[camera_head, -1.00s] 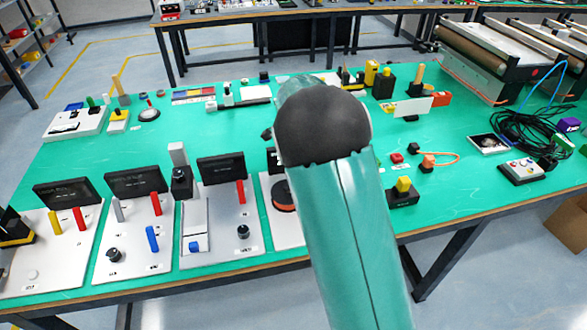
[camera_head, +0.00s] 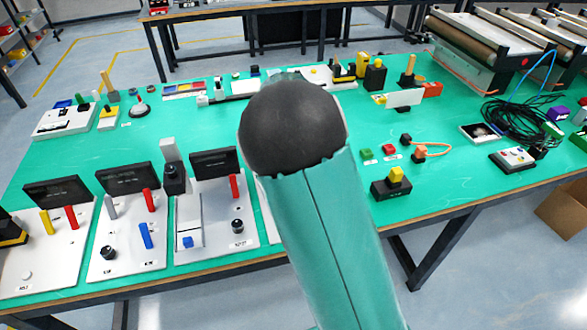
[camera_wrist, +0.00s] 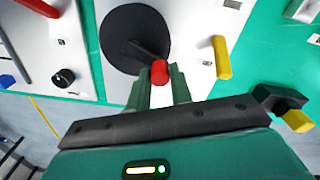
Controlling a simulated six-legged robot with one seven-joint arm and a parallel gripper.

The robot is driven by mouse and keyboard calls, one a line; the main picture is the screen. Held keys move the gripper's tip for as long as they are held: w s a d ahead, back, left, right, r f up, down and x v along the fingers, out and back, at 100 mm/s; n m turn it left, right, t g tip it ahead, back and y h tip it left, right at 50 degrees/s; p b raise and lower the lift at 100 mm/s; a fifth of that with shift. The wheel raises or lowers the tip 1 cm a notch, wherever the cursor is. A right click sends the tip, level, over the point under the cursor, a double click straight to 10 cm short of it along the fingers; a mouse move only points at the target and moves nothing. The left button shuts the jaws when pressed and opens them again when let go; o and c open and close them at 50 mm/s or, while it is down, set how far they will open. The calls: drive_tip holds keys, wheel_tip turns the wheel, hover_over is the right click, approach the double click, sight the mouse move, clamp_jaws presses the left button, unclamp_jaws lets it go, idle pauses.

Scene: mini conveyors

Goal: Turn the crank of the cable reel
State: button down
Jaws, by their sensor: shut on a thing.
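In the wrist view, the cable reel shows as a dark round disc (camera_wrist: 125,35) on a white panel (camera_wrist: 185,50). The crank's red handle (camera_wrist: 160,70) stands up near the disc's edge. My gripper (camera_wrist: 160,80) has its two green fingers around the red handle, shut on it. In the head view, the reel, the crank and my gripper are hidden behind my own arm.
A yellow handle (camera_wrist: 221,57) stands close to the right of the reel. To the left, panels carry a red lever (camera_head: 235,187), a blue lever (camera_head: 146,236) and dark screens (camera_head: 128,178). A black block with a yellow top (camera_head: 391,185) sits to the right.

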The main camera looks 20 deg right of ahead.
drive_tip(key=m, duration=0.2)
drive_tip(key=s+m, duration=0.1)
drive_tip(key=m, duration=0.1)
drive_tip(key=a+m, duration=0.1)
drive_tip(key=shift+s+a+m, duration=0.1)
drive_tip(key=shift+s+m, duration=0.2)
drive_tip(key=shift+m, duration=0.1)
idle(0.3)
drive_tip(key=c, duration=1.3)
unclamp_jaws()
drive_tip(key=shift+o, duration=0.2)
wheel_tip(320, 180, up, 14)
drive_tip(key=shift+s, duration=0.1)
